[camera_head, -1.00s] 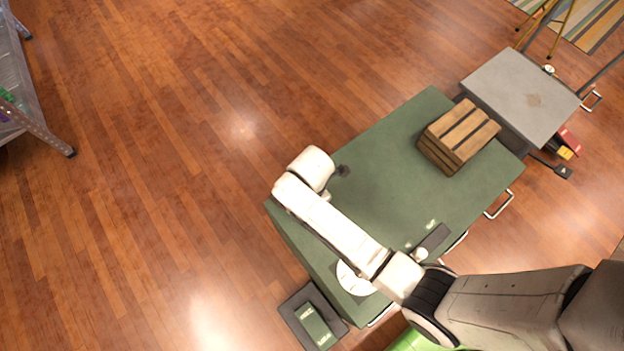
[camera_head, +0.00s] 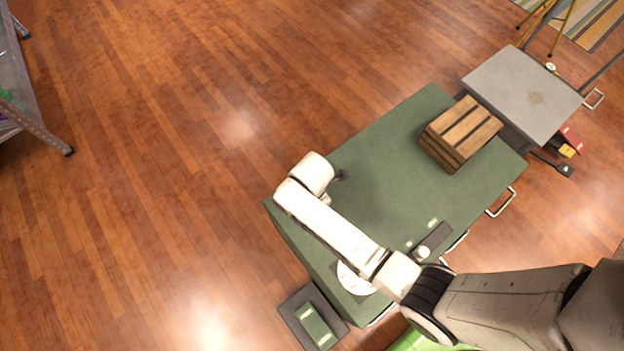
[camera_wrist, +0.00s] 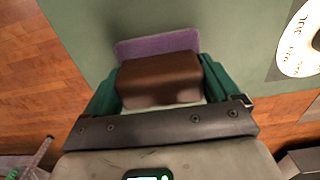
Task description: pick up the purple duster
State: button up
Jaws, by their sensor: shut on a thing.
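The purple duster (camera_wrist: 158,44) shows in the wrist view as a brown block with a purple edge along its far side. My gripper (camera_wrist: 160,72) has its teal fingers on either side of the brown block and is shut on it. The green cabinet top (camera_wrist: 85,25) lies beneath; I cannot tell whether the duster touches it. In the head view my arm hides the duster and most of the gripper above the left part of the green top (camera_head: 390,180).
A wooden crate (camera_head: 461,134) stands on the green top's far end, beside a grey-topped cabinet (camera_head: 522,93). A white disc (camera_head: 354,279) and a dark block (camera_head: 432,242) lie near the front edge. Open wooden floor (camera_head: 170,150) lies to the left.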

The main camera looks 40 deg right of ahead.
jog(key=shift+c, duration=0.6)
jog(key=shift+r, duration=0.45)
notch_tip(320, 180, up, 2)
jog(key=shift+r+p, duration=0.2)
jog(key=shift+p, duration=0.45)
jog(key=s+a+r+p, duration=0.3)
jog(key=s+r, duration=0.6)
jog(key=s, duration=0.4)
jog(key=shift+s+a+r+p, duration=0.25)
jog(key=shift+a+r+p, duration=0.1)
jog(key=shift+p, duration=0.2)
